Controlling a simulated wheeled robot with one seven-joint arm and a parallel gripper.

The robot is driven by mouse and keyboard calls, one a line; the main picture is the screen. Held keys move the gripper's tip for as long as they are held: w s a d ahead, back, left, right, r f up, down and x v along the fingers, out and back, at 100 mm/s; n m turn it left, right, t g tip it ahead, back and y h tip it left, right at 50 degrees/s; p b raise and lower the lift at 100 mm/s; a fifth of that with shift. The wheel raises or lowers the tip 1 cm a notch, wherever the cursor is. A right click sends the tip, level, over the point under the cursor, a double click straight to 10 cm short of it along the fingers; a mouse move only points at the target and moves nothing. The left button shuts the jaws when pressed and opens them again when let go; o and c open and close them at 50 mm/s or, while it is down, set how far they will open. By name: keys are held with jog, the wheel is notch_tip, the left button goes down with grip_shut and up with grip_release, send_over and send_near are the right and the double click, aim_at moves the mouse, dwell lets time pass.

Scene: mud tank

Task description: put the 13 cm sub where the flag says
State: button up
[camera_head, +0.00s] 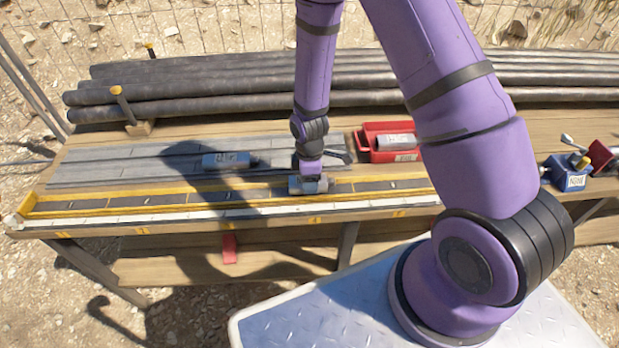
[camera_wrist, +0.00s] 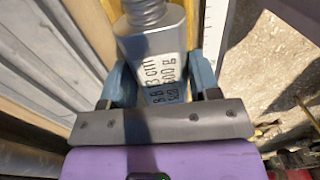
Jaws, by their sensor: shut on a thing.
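My gripper (camera_head: 312,181) is shut on a grey metal sub (camera_wrist: 155,40) with a threaded end. Its label shows "3 cm" and "600 g"; the start of the label is hard to read. In the wrist view the two blue fingers of my gripper (camera_wrist: 161,75) press its sides. In the head view the held sub (camera_head: 298,186) is at the yellow-edged rack (camera_head: 75,207), over its dark strip; whether it touches is unclear. A red tag (camera_head: 229,248) hangs below the table's front edge; I see no writing on it.
Another labelled cylinder (camera_head: 226,160) lies on the grey mat (camera_head: 110,170) behind the rack. A red tray (camera_head: 372,153) holds a grey cylinder (camera_head: 395,141). Long dark pipes (camera_head: 220,92) line the back.

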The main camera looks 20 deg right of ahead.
jog(key=shift+f, duration=0.35)
jog(key=o, duration=1.8)
jog(key=shift+r, duration=3.5)
